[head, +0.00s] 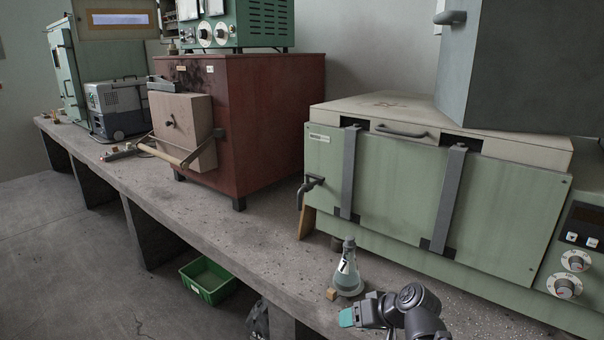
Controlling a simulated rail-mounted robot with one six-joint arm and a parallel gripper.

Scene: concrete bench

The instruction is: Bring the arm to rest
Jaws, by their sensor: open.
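My gripper (350,317) shows at the bottom of the head view, low over the front edge of the concrete bench (262,240). A teal fingertip points left; the other finger is hard to make out. The jaws are open and I see nothing held in them. My arm runs out of the picture at the bottom right. A grey-green conical flask (347,272) marked 7 stands upright on the bench just behind my gripper. A small tan block (331,294) lies at its left, close to the fingertip.
A green furnace (400,190) with grey straps fills the right side behind my gripper. A red-brown furnace (258,130) with a protruding handle stands further left, and a grey portable box (118,108) beyond it. A green bin (208,281) sits on the floor. Bench space left of the flask is clear.

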